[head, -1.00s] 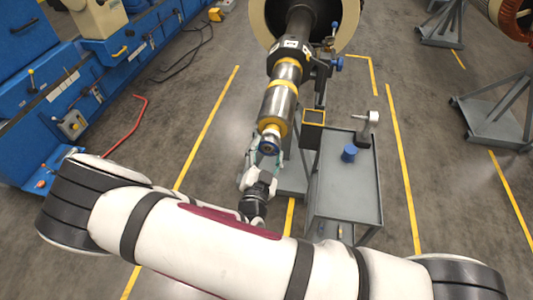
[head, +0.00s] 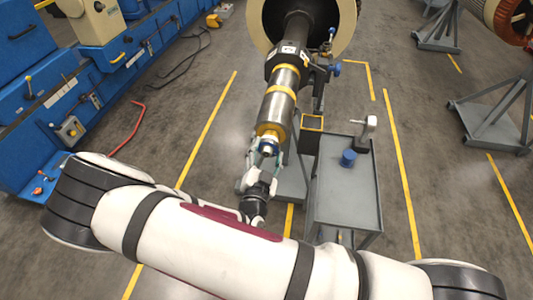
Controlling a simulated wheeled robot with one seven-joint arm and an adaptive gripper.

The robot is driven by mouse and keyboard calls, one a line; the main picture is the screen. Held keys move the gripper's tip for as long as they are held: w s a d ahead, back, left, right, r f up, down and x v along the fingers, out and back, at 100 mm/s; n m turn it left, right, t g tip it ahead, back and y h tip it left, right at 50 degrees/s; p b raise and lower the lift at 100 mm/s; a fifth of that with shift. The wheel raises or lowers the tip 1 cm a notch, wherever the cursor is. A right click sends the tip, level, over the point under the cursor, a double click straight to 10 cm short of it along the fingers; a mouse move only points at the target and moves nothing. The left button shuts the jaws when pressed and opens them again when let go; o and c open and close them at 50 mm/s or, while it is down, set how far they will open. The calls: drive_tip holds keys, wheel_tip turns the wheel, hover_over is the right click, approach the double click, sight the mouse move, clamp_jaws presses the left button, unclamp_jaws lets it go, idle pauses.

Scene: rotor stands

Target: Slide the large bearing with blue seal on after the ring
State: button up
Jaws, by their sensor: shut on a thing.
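The rotor shaft (head: 277,106) points toward me from the large rotor at the top, with yellow bands and a yellow part (head: 270,131) near its front end. The large bearing with blue seal (head: 268,147) sits at the shaft's front tip, in my gripper's fingers. My gripper (head: 267,157) is shut on the bearing, in line with the shaft, coming from below in the picture. It looks small, so I cannot tell how far the bearing is on the shaft. I cannot pick out the ring for certain; the yellow part may be it.
A grey cart (head: 345,190) stands right of the shaft, with a blue cylinder (head: 348,158) and a grey-white tool (head: 367,133) on it. A yellow-edged open box (head: 312,122) is at its far left corner. Blue machinery (head: 60,95) lines the left.

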drive_tip(key=shift+w+d, duration=0.1)
drive_tip(key=shift+w, duration=0.25)
idle(0.5)
drive_tip(key=o, duration=1.6)
drive_tip(key=shift+s, duration=0.1)
drive_tip(key=shift+p+v, duration=1.7)
drive_tip(key=shift+v, duration=2.75)
